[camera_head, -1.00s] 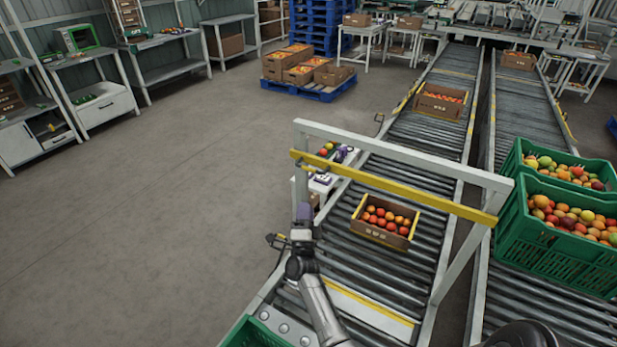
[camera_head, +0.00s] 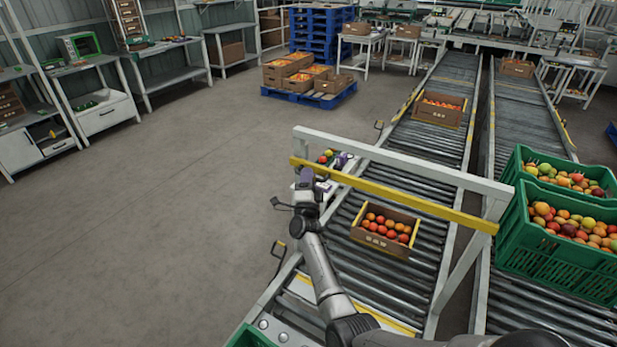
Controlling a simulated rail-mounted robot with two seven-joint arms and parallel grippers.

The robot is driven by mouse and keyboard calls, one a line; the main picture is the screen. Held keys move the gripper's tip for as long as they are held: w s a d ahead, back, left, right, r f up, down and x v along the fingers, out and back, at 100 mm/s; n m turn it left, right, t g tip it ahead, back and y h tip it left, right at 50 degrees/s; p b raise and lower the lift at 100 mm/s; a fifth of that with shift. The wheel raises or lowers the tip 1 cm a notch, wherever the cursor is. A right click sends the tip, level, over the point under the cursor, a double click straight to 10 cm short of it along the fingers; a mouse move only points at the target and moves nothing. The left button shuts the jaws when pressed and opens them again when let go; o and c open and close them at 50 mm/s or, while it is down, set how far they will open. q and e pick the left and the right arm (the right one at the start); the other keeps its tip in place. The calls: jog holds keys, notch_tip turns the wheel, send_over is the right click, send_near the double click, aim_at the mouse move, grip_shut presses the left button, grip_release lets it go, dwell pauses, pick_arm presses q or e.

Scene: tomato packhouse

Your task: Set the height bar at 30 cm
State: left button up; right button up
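The height bar (camera_head: 400,198) is a yellow beam across a pale grey frame (camera_head: 400,160) that straddles the near roller conveyor (camera_head: 345,225). The bar hangs below the frame's top beam, with its left end at the left post. Any height scale is too small to read.
A cardboard box of tomatoes (camera_head: 385,244) sits on the conveyor under the frame. Another box (camera_head: 439,122) is farther up. Green crates of tomatoes (camera_head: 538,250) stand at the right. Small items lie on a stand behind the left post. The floor at left is clear.

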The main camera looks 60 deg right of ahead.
dwell(0.3)
grip_shut()
jog(key=shift+f, duration=0.2)
notch_tip(320, 180, down, 20)
jog(key=b, duration=1.6)
jog(key=shift+r, duration=0.15)
